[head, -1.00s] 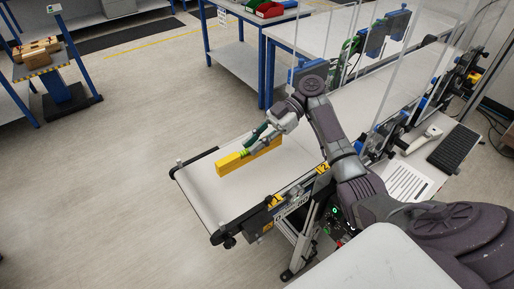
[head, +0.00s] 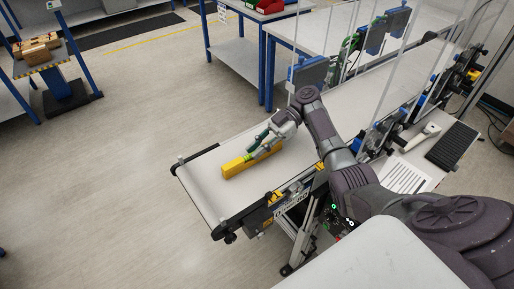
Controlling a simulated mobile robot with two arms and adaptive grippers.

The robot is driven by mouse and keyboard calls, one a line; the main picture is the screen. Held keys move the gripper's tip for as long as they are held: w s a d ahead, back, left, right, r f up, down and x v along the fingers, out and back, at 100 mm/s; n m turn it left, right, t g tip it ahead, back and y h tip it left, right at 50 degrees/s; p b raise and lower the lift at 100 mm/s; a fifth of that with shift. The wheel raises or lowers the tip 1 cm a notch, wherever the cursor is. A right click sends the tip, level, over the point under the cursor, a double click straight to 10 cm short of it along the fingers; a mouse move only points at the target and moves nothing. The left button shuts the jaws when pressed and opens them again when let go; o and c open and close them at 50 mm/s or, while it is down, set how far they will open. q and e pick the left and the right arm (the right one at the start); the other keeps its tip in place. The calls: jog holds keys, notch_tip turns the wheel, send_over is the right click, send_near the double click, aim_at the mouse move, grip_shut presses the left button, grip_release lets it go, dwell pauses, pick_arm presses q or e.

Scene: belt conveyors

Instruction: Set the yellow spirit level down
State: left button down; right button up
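The yellow spirit level (head: 233,168) is a long yellow bar in the head view. It lies along the near end of the white conveyor belt (head: 212,193), at or very close to the belt surface; I cannot tell for sure whether it touches. My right gripper (head: 254,151) reaches down to it from the upper right, with its fingers at the bar's middle, and appears shut on it. The fingers hide part of the bar. My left gripper is not in view.
The belt around the bar is clear, with its end rollers at left. Clear upright panels and blue devices (head: 308,73) line the conveyor further back. A handheld scanner (head: 424,136), a keyboard (head: 454,146) and a printed sheet (head: 404,177) lie at right.

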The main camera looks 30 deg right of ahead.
jog(key=o, duration=0.4)
jog(key=b+v, duration=0.2)
jog(key=v, duration=0.4)
jog(key=shift+d+b, duration=0.3)
jog(key=shift+b, duration=0.05)
jog(key=shift+d+r, duration=0.3)
jog(key=shift+d, duration=0.05)
jog(key=shift+r, duration=0.15)
